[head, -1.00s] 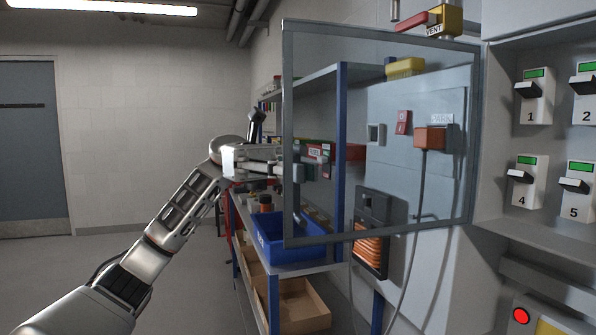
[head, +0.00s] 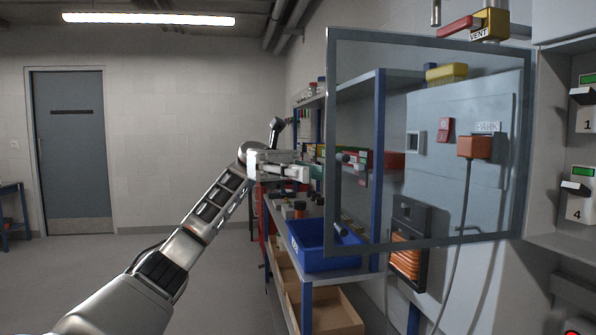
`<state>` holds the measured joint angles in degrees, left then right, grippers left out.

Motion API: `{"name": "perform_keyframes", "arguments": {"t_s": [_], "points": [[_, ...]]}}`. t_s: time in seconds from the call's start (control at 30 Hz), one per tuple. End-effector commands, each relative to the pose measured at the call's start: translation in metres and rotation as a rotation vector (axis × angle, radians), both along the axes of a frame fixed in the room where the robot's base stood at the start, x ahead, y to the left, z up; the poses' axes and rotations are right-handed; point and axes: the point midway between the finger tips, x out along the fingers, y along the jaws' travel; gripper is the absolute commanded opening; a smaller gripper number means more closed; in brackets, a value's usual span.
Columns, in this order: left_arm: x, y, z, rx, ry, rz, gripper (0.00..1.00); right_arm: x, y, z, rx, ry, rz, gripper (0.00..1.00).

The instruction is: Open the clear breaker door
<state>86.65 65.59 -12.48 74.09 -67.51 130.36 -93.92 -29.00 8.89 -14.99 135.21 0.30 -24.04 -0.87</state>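The clear breaker door (head: 428,140) is a see-through panel in a grey frame. It stands swung out from the breaker cabinet (head: 556,150), whose inside shows at the right edge with breakers 1 (head: 586,110) and 4 (head: 580,195). My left gripper (head: 304,173) is just left of the door's free edge in the picture. A small gap shows between its tips and the frame, and I see nothing held. How far apart its fingers are is unclear. My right gripper is out of view.
A blue-posted shelf (head: 378,190) with a blue bin (head: 322,255) and cardboard boxes stands behind the door. A red-handled vent valve (head: 488,24) is above it. An orange plug (head: 474,146) hangs a cable on the wall.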

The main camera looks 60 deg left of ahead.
Motion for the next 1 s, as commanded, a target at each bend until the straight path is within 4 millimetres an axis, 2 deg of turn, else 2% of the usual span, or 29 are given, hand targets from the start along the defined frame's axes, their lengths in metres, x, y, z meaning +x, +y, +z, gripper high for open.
{"name": "perform_keyframes", "arguments": {"t_s": [0.1,0.33,1.0], "points": [[0.002,0.019,0.002,-0.003,-0.001,0.002,0.14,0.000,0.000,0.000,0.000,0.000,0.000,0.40],[0.003,0.036,0.000,0.000,0.001,0.001,0.14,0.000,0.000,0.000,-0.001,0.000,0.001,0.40],[0.003,0.039,0.000,0.000,0.001,-0.001,0.14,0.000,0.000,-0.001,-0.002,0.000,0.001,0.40]]}}
